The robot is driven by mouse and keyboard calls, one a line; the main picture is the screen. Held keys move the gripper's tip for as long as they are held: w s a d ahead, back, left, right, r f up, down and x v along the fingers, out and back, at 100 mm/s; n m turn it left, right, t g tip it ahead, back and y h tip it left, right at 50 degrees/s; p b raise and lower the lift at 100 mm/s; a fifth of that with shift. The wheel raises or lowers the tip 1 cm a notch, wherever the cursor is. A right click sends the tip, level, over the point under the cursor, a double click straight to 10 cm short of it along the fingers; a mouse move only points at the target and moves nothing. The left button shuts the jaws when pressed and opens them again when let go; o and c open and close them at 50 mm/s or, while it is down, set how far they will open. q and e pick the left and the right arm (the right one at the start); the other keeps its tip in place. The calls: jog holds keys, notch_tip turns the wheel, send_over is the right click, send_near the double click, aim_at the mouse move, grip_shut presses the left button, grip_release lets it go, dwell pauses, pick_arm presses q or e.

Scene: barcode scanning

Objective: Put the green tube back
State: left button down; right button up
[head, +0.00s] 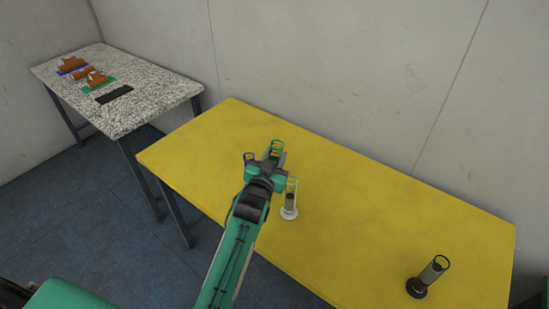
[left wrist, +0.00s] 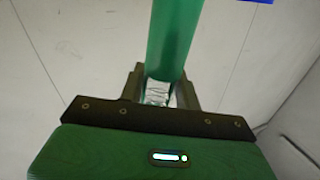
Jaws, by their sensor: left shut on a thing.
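The green tube (head: 277,147) stands out beyond the jaws of my left gripper (head: 270,163), over the far left part of the yellow table (head: 370,210). In the left wrist view the green tube (left wrist: 174,38) rises between the two dark fingers of the left gripper (left wrist: 163,88), which is shut on it. The gripper hides the tube's lower part and any base, so I cannot tell whether it touches the table. My right gripper is not in view.
A speckled table (head: 150,95) holds clipboard-like items at back left.

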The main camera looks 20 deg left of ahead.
pick_arm(q)
jog(key=shift+r+n, duration=0.1)
jog(key=shift+n, duration=0.7)
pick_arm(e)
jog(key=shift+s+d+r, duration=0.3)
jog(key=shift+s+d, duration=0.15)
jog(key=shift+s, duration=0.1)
